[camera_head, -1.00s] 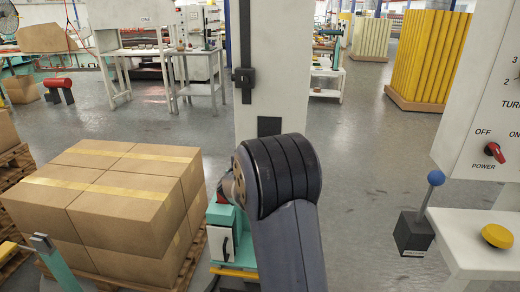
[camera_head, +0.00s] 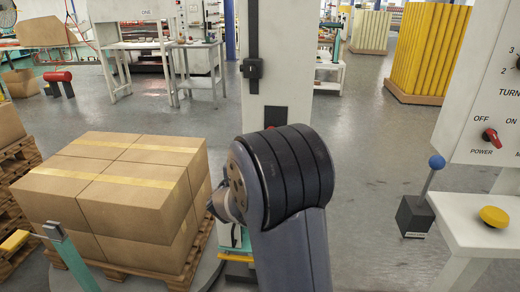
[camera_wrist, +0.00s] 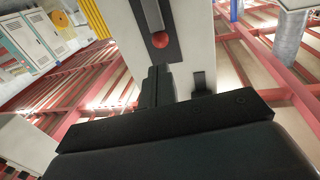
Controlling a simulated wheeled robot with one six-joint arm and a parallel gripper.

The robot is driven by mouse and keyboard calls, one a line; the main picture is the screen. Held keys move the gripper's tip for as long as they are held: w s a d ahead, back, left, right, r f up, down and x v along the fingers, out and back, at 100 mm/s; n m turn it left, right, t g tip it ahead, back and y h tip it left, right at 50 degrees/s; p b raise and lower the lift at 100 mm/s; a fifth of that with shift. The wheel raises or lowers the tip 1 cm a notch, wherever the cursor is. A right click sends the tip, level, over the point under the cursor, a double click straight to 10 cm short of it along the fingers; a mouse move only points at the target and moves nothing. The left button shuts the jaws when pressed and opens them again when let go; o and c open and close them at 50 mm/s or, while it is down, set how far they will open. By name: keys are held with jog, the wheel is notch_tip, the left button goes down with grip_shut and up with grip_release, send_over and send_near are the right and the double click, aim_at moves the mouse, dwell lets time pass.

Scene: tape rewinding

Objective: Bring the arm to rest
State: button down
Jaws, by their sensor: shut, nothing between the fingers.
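My arm rises in the lower middle of the head view, its large dark joint in front of a white column (camera_head: 277,60). My gripper is hidden behind the arm in that view. In the wrist view my gripper (camera_wrist: 160,85) shows as dark fingers close together, shut, with nothing seen between them. Beyond the fingers is the white column with a dark slotted strip and a red ball-shaped knob (camera_wrist: 160,40). The fingertips look apart from the knob, though the gap is hard to judge.
Stacked cardboard boxes (camera_head: 120,190) on a pallet stand at left. Grey floor (camera_head: 370,150) lies open between.

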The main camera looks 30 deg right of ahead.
jog(key=shift+v, duration=1.05)
